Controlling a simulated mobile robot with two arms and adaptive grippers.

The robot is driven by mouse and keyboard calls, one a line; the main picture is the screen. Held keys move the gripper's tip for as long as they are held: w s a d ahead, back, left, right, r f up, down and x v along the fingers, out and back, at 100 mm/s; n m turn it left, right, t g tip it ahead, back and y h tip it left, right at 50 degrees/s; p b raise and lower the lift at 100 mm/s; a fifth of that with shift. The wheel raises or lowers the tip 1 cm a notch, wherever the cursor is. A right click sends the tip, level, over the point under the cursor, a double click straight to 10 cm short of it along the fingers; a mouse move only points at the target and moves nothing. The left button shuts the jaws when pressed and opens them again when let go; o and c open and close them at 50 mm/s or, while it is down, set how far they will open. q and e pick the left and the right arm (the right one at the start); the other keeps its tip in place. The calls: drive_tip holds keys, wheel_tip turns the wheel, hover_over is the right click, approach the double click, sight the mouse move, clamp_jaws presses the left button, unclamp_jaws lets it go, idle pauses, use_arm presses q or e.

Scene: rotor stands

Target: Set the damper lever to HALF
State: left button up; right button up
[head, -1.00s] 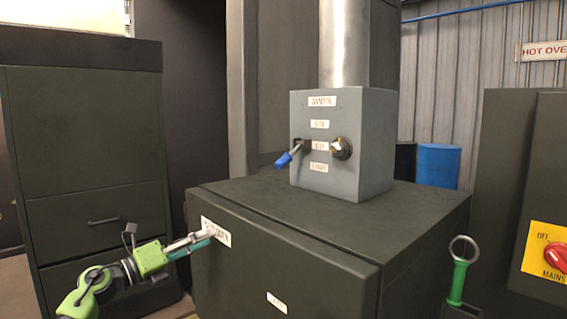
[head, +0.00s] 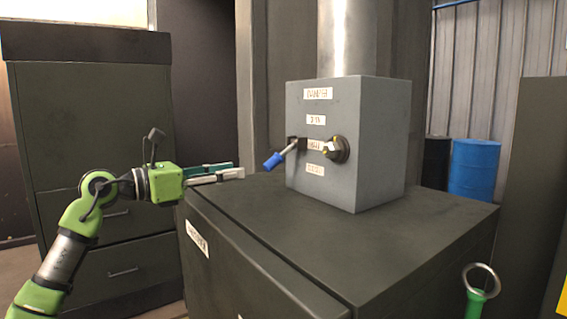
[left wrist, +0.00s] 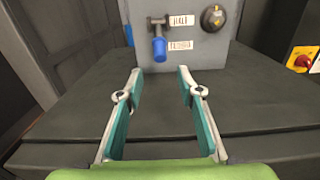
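The damper lever has a blue grip (head: 273,160) on a metal rod. It sticks out from a dark bracket on the front of the grey damper box (head: 380,140), beside the middle label (head: 314,145), and slants down and left in the head view. In the left wrist view the blue grip (left wrist: 159,49) is left of the lowest label, with the bracket level with the HALF label (left wrist: 182,20). My left gripper (head: 236,169) is open and empty, left of the grip and apart from it. In the left wrist view its fingers (left wrist: 160,80) point at the box, with the grip ahead between them.
The box stands on a dark cabinet (head: 400,240) with a bare top. A round knob (head: 336,149) sits right of the lever. A green-handled ring tool (head: 476,300) is at the lower right. A red switch (left wrist: 302,61) shows in the left wrist view.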

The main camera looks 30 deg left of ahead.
sight(264, 165)
use_arm(q)
drive_tip(key=p+x, duration=0.2)
drive_tip(key=x, duration=0.2)
drive_tip(key=p+x, duration=0.2)
drive_tip(key=x, duration=0.2)
drive_tip(key=p+x, duration=0.3)
drive_tip(key=x, duration=0.1)
drive_tip(key=shift+r, duration=0.3)
drive_tip(key=shift+w+d+f, duration=0.1)
drive_tip(key=shift+w, duration=0.1)
use_arm(e)
wheel_tip(264, 165, up, 8)
drive_tip(key=s, duration=0.1)
drive_tip(key=shift+s+a+f, duration=0.15)
drive_tip(key=shift+a+f, duration=0.1)
drive_tip(key=shift+d, duration=0.1)
use_arm(q)
clamp_jaws()
use_arm(e)
drive_tip(key=shift+s, duration=0.25)
